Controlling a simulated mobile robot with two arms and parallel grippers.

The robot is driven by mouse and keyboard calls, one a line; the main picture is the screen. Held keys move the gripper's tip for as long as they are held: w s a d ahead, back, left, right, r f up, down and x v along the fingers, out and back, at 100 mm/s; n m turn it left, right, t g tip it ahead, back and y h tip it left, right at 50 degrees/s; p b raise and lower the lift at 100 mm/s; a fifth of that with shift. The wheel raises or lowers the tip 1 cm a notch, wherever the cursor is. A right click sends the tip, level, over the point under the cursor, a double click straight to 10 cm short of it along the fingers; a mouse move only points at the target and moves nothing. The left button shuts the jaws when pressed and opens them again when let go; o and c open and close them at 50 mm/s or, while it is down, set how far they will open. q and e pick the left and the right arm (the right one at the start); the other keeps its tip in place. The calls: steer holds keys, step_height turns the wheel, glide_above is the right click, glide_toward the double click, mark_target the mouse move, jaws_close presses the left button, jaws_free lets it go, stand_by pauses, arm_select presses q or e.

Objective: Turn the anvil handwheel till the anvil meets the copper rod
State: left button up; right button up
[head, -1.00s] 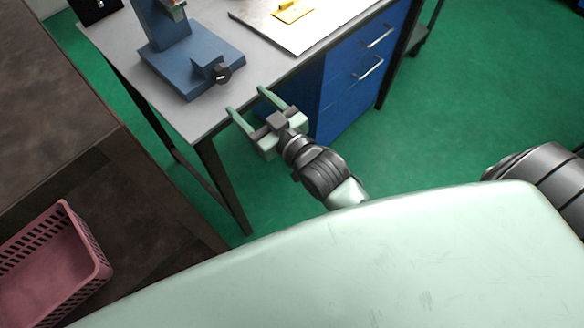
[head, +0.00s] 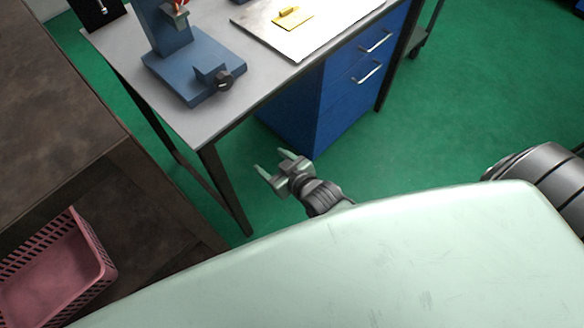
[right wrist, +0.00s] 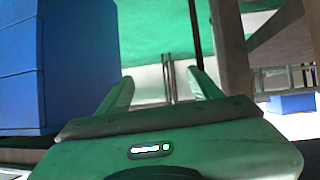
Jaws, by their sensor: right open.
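A blue bench device (head: 176,67) with an upright column stands near the left end of the grey table. A small black handwheel (head: 223,80) sits on the block at the front right of its base. A small reddish and metallic part (head: 180,8) shows at the picture's top edge on the column; I cannot tell rod from anvil there. My right gripper (head: 270,160) is open and empty, below and right of the handwheel, well apart from it and lower than the tabletop. Its two spread fingers show in the right wrist view (right wrist: 161,78) with nothing between them. My left gripper is not seen.
The grey table (head: 205,125) has a front edge and dark legs close to my right gripper. A blue drawer cabinet (head: 318,110) stands under it. A white board (head: 330,22) with a yellow piece lies on top. A brown shelf unit (head: 60,150) holds a pink basket (head: 60,265).

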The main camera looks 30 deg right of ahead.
steer(key=s+d+f+g+p, duration=0.1)
steer(key=s+f, duration=0.2)
steer(key=f, duration=0.3)
steer(key=s+d+f+g+h, duration=0.1)
steer(key=s+f+g, duration=0.1)
steer(key=s+f, duration=0.2)
step_height(320, 180, down, 3)
steer(key=shift+s+d+r+p, duration=0.15)
steer(key=shift+s+r+p, duration=0.05)
steer(key=shift+s+p, duration=0.15)
steer(key=s+d+f+g, duration=0.2)
steer(key=s+f, duration=0.4)
steer(key=s, duration=0.4)
steer(key=s+d+f+g+h, duration=0.1)
steer(key=s+d+f+g, duration=0.1)
steer(key=s+f, duration=0.5)
steer(key=s+d+f+g, duration=0.3)
steer(key=s+f, duration=0.3)
steer(key=s, duration=0.8)
steer(key=shift+f+m+g+h, duration=0.35)
steer(key=shift+m+g+h, duration=0.05)
stand_by(0.4)
